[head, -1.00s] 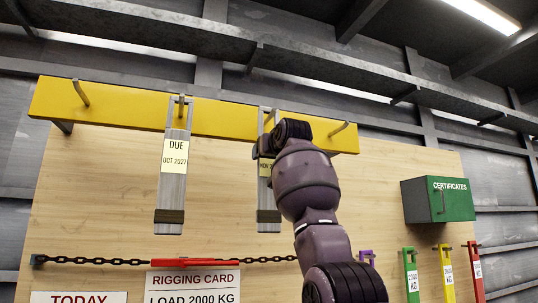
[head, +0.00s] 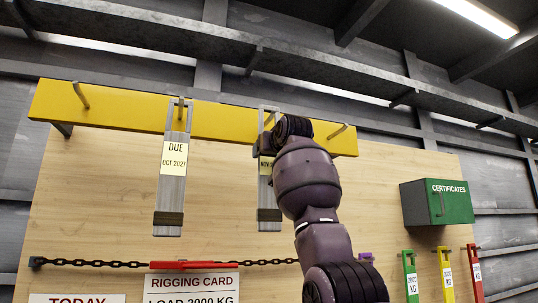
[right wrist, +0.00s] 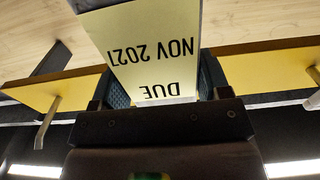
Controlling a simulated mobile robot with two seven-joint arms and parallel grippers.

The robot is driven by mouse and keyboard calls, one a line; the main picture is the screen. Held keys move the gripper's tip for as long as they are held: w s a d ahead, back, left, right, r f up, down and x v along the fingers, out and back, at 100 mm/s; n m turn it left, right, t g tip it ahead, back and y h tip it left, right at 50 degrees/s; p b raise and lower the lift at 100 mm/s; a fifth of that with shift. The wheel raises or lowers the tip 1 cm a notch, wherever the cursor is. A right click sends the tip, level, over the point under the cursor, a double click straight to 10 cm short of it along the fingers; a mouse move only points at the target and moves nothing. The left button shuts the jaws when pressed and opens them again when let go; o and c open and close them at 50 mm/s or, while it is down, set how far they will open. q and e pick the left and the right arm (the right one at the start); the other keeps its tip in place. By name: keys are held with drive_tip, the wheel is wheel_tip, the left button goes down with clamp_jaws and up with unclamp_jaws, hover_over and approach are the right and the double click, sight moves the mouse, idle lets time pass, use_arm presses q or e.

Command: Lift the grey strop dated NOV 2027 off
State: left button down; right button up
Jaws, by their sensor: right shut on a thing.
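The grey strop dated NOV 2027 (head: 268,195) hangs from a peg on the yellow rail (head: 110,105), its lower end free in front of the wooden board. Its yellow tag reads DUE NOV 2027, upside down, in the right wrist view (right wrist: 150,45). My right gripper (right wrist: 160,90) is shut on this strop at its tag, near the top. In the head view my right arm hides the gripper's fingers and part of the strop. My left gripper is in neither view.
Another grey strop, dated OCT 2027 (head: 171,200), hangs to the left. Bare pegs (head: 80,95) stick out at the rail's ends. A green certificates box (head: 437,202) is at right. A chain with a red bar (head: 194,265) crosses below.

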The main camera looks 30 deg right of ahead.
drive_tip(key=shift+s, duration=0.2)
drive_tip(key=shift+s+a+r+b, duration=0.1)
drive_tip(key=shift+s+b, duration=0.85)
drive_tip(key=shift+s, duration=0.1)
drive_tip(key=shift+s+a+b, duration=0.1)
drive_tip(key=shift+s+b, duration=0.8)
drive_tip(key=shift+s, duration=0.15)
drive_tip(key=s+b, duration=0.4)
drive_tip(key=s, duration=0.4)
drive_tip(key=shift+a, duration=0.4)
idle(0.3)
